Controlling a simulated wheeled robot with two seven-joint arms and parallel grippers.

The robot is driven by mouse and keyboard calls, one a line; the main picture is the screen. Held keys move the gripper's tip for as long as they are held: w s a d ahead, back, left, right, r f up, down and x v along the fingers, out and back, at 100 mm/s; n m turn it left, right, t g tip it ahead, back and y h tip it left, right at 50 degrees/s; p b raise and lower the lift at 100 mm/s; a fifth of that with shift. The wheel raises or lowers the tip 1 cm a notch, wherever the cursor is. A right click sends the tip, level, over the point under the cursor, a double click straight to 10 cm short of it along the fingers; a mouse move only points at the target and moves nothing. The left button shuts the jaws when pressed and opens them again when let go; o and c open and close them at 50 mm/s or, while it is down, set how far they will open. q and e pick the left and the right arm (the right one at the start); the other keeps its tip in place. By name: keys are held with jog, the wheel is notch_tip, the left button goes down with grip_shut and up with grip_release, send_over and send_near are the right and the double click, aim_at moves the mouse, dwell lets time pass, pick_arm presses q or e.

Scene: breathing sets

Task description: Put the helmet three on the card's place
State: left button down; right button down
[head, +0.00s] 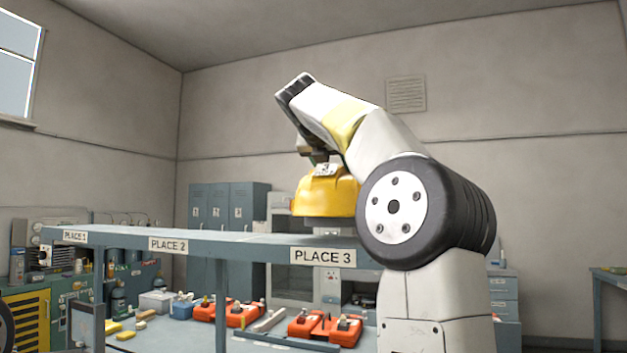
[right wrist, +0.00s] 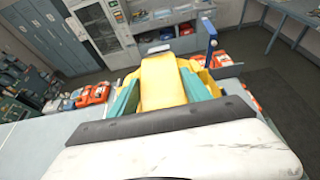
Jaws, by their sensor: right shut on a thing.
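A yellow helmet (head: 327,194) with a dark lower edge hangs upright from my right gripper (head: 322,163). The gripper is shut on its top. In the head view the helmet is at the right part of the raised grey shelf (head: 215,238), above and behind the PLACE 3 label (head: 323,256). I cannot tell whether its lower edge touches the shelf. The PLACE 2 label (head: 168,245) and PLACE 1 label (head: 75,237) are farther left on the shelf edge. No card can be made out. No number can be read on the helmet. My left gripper is not in view.
The shelf top looks bare left of the helmet. Below it, orange-red sets (head: 306,325) and a pale blue box (head: 182,308) stand on a lower bench. Blue lockers (head: 208,205) stand behind. My right arm hides the shelf's right end.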

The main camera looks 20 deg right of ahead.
jog(key=shift+f, duration=1.85)
jog(key=shift+c, duration=2.4)
grip_release()
jog(key=v, duration=1.2)
jog(key=shift+s, duration=0.1)
